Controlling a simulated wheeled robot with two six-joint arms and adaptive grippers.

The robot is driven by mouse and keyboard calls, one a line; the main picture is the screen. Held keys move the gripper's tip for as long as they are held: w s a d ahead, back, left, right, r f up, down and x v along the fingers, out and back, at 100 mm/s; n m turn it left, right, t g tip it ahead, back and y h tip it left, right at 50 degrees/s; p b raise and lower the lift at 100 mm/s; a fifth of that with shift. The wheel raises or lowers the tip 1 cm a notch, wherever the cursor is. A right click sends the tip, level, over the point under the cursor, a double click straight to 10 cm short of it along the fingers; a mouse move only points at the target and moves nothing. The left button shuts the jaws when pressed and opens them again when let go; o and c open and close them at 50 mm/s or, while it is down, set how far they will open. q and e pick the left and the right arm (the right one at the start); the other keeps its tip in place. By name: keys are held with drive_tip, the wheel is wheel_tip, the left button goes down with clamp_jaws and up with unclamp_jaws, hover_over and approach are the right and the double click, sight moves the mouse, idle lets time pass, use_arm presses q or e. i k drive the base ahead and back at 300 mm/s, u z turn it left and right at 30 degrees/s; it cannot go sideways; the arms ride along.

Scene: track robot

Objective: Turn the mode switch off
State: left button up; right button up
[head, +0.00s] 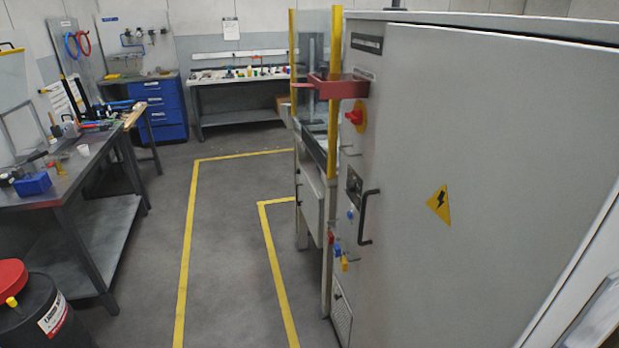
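A grey electrical cabinet (480,165) stands close on the right, its wide door shut. On its narrow side facing left is a red rotary handle on a yellow plate (356,117). Lower down are a small dark panel (354,186) and a small blue knob (351,214). I cannot tell which of these is the mode switch, and their labels are too small to read. A black bar handle (366,217) sits beside the panel. Neither of my grippers shows in the head view.
A machine with yellow posts (334,95) and clear guards adjoins the cabinet. Yellow-lined floor (225,235) lies open in the middle. A cluttered workbench (95,170) stands left, with a black bin with a red lid (48,315) in front. A blue drawer unit (160,105) stands behind.

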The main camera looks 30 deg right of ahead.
sight(351, 188)
drive_tip(key=z, duration=0.2)
drive_tip(key=i, duration=0.95)
drive_tip(key=z, duration=1.3)
drive_tip(key=i, duration=0.65)
drive_tip(key=z, duration=0.7)
